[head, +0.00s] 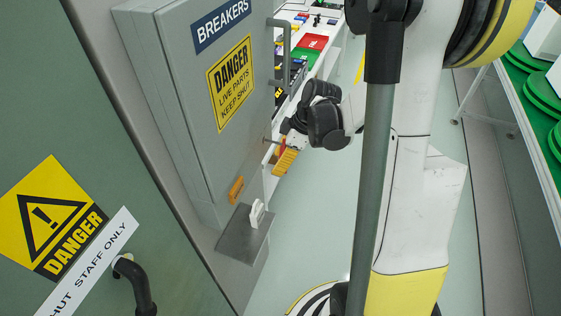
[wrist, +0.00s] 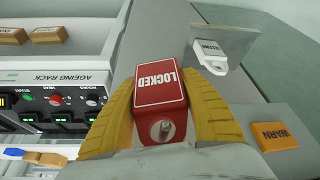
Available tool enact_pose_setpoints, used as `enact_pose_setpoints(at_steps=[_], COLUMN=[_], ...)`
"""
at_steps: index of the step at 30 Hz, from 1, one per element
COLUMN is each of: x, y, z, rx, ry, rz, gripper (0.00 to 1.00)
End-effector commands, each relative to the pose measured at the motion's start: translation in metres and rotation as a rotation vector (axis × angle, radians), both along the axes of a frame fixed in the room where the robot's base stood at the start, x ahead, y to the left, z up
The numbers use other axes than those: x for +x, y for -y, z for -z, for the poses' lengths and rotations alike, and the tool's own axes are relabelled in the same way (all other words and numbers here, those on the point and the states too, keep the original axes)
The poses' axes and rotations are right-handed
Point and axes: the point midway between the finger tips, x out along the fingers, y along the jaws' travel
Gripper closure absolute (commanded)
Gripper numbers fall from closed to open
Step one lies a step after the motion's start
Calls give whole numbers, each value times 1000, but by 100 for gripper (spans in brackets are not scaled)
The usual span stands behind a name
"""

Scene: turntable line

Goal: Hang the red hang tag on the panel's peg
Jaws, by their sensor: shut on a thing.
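The red hang tag (wrist: 160,88), lettered LOCKED, sits between the two yellow fingers of my gripper (wrist: 162,85) in the wrist view. The gripper is shut on it. A short metal peg end (wrist: 165,130) shows at the tag's lower face; I cannot tell whether it passes through the tag's hole. In the head view my gripper (head: 286,157) is beside the right side of the grey breaker panel (head: 195,90), with a sliver of red tag (head: 282,146) showing. The panel's peg (head: 269,141) sticks out right there, touching or very close to the tag.
A small grey shelf (head: 238,238) below the panel holds a white tag (head: 257,213), also in the wrist view (wrist: 211,56). An orange WARN block (wrist: 275,135) is on the panel. The panel's handle (head: 285,55) juts out above. An ageing rack (wrist: 60,95) stands beyond.

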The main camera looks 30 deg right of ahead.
Motion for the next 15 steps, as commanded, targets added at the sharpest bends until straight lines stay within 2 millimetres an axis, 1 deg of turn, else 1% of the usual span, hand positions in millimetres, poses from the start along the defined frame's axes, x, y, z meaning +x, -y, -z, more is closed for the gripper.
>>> enact_pose_setpoints(at_steps=[13, 14, 15], x=[0, 0, 0], y=[0, 0, 0], z=[0, 0, 0], rx=[0, 0, 0], ry=[0, 0, 0], rz=[0, 0, 0], gripper=[83, 45, 32])
